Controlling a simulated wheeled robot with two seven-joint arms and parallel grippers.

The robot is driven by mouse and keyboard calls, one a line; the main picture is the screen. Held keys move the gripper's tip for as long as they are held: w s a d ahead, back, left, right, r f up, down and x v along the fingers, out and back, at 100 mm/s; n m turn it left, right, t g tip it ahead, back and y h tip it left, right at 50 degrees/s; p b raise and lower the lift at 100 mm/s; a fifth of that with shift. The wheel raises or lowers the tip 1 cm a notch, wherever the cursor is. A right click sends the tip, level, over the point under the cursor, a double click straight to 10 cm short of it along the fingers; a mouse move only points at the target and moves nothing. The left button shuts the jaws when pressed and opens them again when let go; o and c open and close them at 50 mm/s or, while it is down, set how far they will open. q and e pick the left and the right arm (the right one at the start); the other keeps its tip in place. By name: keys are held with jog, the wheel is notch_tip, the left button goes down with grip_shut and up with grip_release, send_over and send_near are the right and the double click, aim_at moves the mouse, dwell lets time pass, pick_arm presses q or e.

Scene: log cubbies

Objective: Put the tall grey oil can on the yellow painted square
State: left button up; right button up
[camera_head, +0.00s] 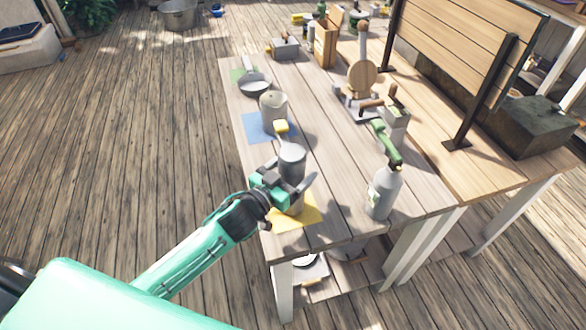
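My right gripper is not in view.
A grey bottle with a green top (383,192) stands right of the square. A wooden rack (470,50) stands at right.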

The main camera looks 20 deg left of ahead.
pick_arm(q)
jog(key=shift+r, duration=0.1)
jog(key=shift+s, duration=0.1)
jog(key=b+v, duration=0.1)
jog(key=v, duration=0.6)
jog(key=shift+s+a+b, duration=0.1)
jog(key=shift+s+b, duration=0.05)
jog(key=shift+b, duration=0.15)
jog(key=shift+b+v, duration=0.35)
jog(key=shift+v, duration=1.85)
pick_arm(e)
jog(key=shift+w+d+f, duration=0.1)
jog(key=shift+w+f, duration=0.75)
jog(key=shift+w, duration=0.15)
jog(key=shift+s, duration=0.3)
